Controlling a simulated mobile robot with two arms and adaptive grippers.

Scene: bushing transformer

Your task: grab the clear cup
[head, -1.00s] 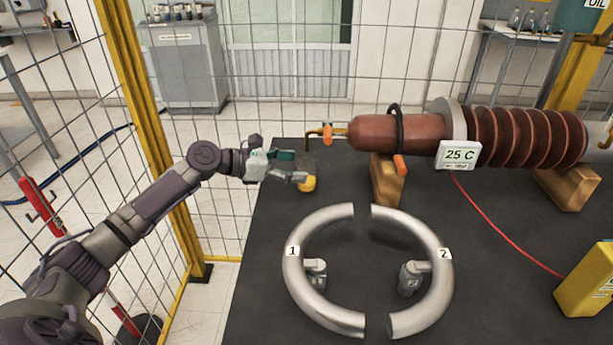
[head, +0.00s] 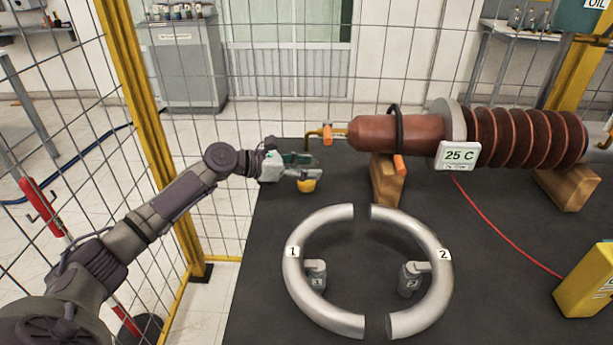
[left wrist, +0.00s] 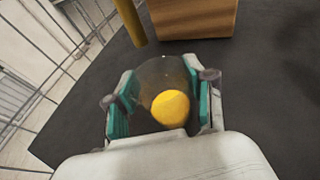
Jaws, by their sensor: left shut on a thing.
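The clear cup (left wrist: 152,75) shows in the left wrist view as a faint see-through shape between the two green finger pads, with a yellow round thing (left wrist: 170,107) at its near side. My left gripper (left wrist: 158,105) is shut on the cup, a pad on each side. In the head view my left gripper (head: 298,172) is over the far left part of the black table, below the bent yellow pipe. The yellow thing shows there at the gripper's tip (head: 306,186), and the cup is hard to make out. My right gripper is not in view.
The red-brown bushing (head: 400,133) rests on wooden blocks (head: 388,180) to the right of the gripper. Two silver half rings (head: 297,270) (head: 441,270) lie nearer on the table. A wire fence and yellow post (head: 150,120) stand at the left.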

